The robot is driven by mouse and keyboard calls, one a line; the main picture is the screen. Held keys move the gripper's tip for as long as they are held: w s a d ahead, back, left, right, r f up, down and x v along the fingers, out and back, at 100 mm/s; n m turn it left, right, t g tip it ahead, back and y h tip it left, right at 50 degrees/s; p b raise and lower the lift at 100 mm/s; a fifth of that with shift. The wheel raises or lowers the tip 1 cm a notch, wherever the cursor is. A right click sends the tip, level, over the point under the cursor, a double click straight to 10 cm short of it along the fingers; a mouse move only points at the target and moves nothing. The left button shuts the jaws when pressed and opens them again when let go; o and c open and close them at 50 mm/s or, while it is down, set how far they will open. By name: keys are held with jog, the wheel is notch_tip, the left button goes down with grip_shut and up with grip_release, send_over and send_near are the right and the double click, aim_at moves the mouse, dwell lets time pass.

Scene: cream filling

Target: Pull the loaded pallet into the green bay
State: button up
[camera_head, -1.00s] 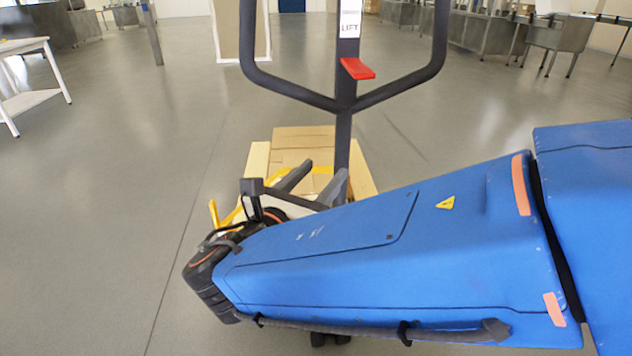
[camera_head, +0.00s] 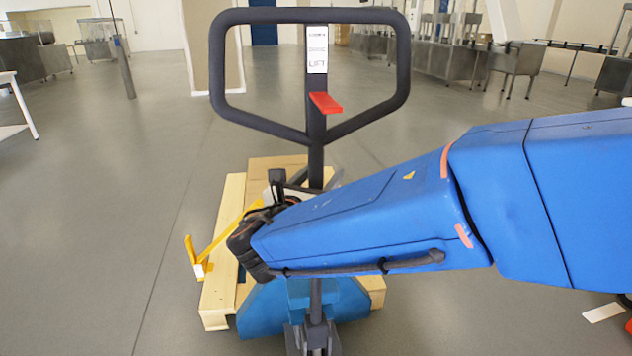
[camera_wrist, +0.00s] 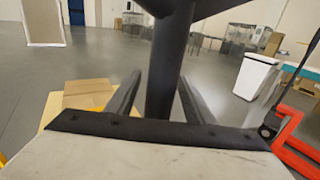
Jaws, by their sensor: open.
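A pallet jack stands in front of me, with a dark looped handle (camera_head: 316,130), a red lever and a blue body (camera_head: 270,311). Its forks are hidden. A pale wooden pallet (camera_head: 214,300) lies behind the blue body and bears a brown carton (camera_head: 272,165). The carton also shows in the wrist view (camera_wrist: 88,88). My gripper (camera_wrist: 158,97) is open, with one finger on each side of the dark handle shaft (camera_wrist: 166,65). Whether the fingers touch the shaft is unclear. In the head view my arm hides most of the gripper and pallet. No green bay is visible.
A yellow bar (camera_head: 215,248) sticks out at the pallet's left. A white table (camera_head: 15,105) stands far left, steel counters (camera_head: 440,50) at the back. A white bin (camera_wrist: 256,77) and a red-orange frame (camera_wrist: 292,140) are at right in the wrist view. Floor at left is clear.

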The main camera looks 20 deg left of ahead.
jog(key=shift+w, duration=0.2)
grip_shut()
dwell(1.3)
dwell(0.3)
dwell(1.5)
